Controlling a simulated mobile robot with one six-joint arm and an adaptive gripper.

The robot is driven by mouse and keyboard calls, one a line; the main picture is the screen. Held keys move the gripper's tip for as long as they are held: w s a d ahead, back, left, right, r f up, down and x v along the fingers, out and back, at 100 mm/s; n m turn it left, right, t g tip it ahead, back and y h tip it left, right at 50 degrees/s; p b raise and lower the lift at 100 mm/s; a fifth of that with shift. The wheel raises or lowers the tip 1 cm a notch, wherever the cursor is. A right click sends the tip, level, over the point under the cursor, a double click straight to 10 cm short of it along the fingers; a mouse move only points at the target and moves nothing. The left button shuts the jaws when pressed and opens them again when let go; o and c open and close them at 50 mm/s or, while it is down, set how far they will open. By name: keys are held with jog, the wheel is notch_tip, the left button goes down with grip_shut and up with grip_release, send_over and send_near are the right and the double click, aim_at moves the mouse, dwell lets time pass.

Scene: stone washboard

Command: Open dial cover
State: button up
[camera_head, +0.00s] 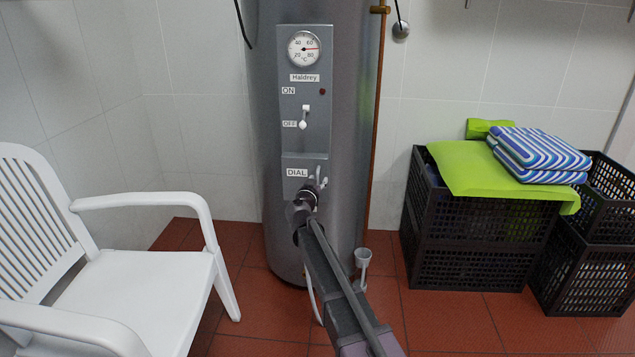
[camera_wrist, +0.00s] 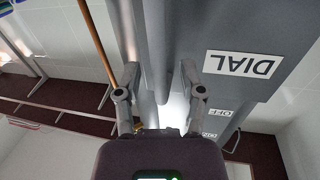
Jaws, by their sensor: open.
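The dial cover (camera_head: 291,163) is the lower grey plate on the front of the water heater, with a white DIAL label (camera_head: 297,172). It looks shut, lying against the heater. The label shows upside down in the wrist view (camera_wrist: 241,65). My gripper (camera_head: 318,180) is at the right edge of the cover, partly hiding its lower right part. In the wrist view my gripper (camera_wrist: 159,72) is open, its two fingers spread on either side of a grey edge beside the label. I cannot tell whether the fingers touch it. The dial itself is hidden.
Above the cover are a switch (camera_head: 304,117) and a round gauge (camera_head: 303,48). A copper pipe (camera_head: 377,120) runs down the heater's right side. A white chair (camera_head: 150,285) stands left; black crates (camera_head: 470,255) with towels (camera_head: 540,150) stand right. A white cup-shaped item (camera_head: 362,260) is low beside the heater.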

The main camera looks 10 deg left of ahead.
grip_shut()
jog(key=shift+d, duration=0.15)
